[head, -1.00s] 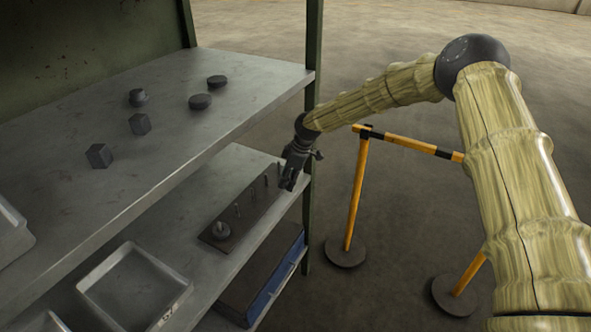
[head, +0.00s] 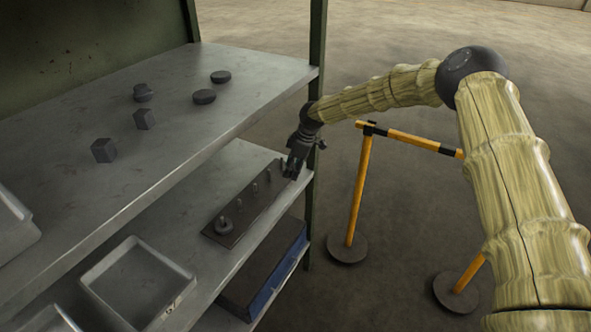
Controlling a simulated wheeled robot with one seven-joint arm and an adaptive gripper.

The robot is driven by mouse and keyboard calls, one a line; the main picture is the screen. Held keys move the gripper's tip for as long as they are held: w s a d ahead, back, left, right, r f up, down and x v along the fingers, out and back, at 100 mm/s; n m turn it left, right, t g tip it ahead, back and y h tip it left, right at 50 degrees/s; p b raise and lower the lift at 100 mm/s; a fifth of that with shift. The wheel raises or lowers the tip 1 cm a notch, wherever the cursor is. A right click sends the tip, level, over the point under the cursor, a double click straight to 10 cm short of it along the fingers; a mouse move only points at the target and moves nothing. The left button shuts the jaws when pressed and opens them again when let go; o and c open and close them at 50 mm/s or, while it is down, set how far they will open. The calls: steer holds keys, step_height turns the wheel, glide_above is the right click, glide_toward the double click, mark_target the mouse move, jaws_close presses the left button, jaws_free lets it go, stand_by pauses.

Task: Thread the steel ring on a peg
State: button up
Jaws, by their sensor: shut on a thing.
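A dark peg board (head: 238,227) lies on the lower shelf, with several short upright pegs (head: 254,188) in a row. A dark round piece (head: 223,227) sits around the peg at its near end. My gripper (head: 291,174) is over the far end of the board, fingers pointing down. It is shut on the steel ring, which is too small and dark to make out between the fingers. The fingers hide the far end of the row, and I cannot tell whether the ring is around a peg.
Several dark metal pieces (head: 204,97) stand on the upper shelf (head: 190,125). Grey trays (head: 140,290) sit on the lower shelf (head: 190,240). A green post (head: 316,60) stands close beside my gripper. A yellow-black barrier (head: 357,195) stands to the right.

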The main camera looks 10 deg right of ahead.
steer(key=shift+w+a+f+b, duration=0.1)
steer(key=shift+w+a+b, duration=0.3)
steer(key=shift+w+a, duration=0.75)
steer(key=shift+w+a+r+b, duration=0.1)
steer(key=shift+w+a+b, duration=0.5)
steer(key=shift+a, duration=0.9)
steer(key=shift+w+a+f+b, duration=0.1)
steer(key=shift+w+a+b, duration=0.15)
steer(key=shift+w+a, duration=0.95)
steer(key=shift+s+f+b, duration=0.15)
steer(key=shift+f+b, duration=0.45)
steer(key=shift+f, duration=0.6)
steer(key=shift+f, duration=0.1)
steer(key=o, duration=1.4)
